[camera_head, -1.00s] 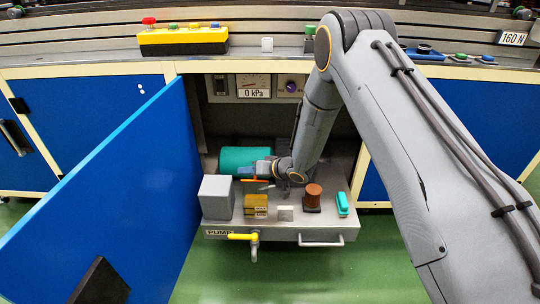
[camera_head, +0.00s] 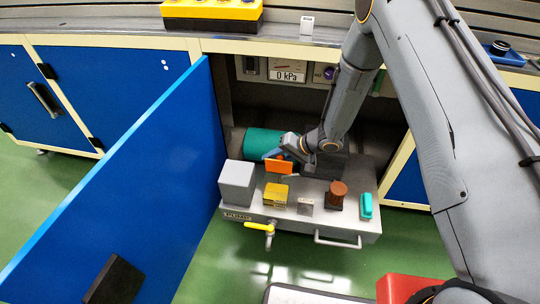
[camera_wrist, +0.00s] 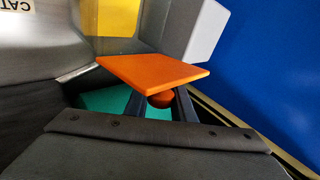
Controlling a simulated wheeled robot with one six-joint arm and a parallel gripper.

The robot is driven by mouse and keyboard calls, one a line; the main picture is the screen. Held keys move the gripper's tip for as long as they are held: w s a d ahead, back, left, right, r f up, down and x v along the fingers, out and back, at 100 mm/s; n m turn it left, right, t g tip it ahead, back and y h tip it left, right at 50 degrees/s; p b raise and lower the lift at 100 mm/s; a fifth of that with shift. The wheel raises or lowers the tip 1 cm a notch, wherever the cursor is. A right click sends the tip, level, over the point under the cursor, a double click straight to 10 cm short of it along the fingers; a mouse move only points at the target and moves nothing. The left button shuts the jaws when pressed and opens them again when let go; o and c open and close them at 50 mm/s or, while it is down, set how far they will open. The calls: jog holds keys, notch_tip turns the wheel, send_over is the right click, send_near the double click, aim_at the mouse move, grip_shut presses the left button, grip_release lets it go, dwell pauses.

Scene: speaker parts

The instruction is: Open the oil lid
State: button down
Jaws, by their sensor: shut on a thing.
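The oil lid is an orange square plate (camera_head: 279,166) with a round orange knob (camera_wrist: 160,101). In the head view it stands tilted, its broad face towards the camera, between the green cylinder (camera_head: 262,144) and the yellow block (camera_head: 276,193). My gripper (camera_head: 287,150) reaches it from behind and the right. In the wrist view both dark fingers of my gripper (camera_wrist: 161,97) are shut on the knob, and the plate (camera_wrist: 155,70) spreads beyond them. Whether the lid still touches a hinge or its seat cannot be told.
The grey pump unit (camera_head: 300,213) carries a grey box (camera_head: 237,182), a brown cylinder (camera_head: 337,195) and a teal part (camera_head: 366,206). A yellow-handled tap (camera_head: 259,226) is at its front. The open blue door (camera_head: 130,190) stands left; my arm crosses the right.

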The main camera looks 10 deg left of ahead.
aim_at(280, 162)
jog(key=shift+s+a, duration=0.1)
jog(key=shift+a, duration=0.05)
jog(key=c, duration=1.5)
grip_release()
jog(key=shift+d, duration=0.25)
jog(key=shift+p+v, duration=0.4)
jog(key=shift+v, duration=3.45)
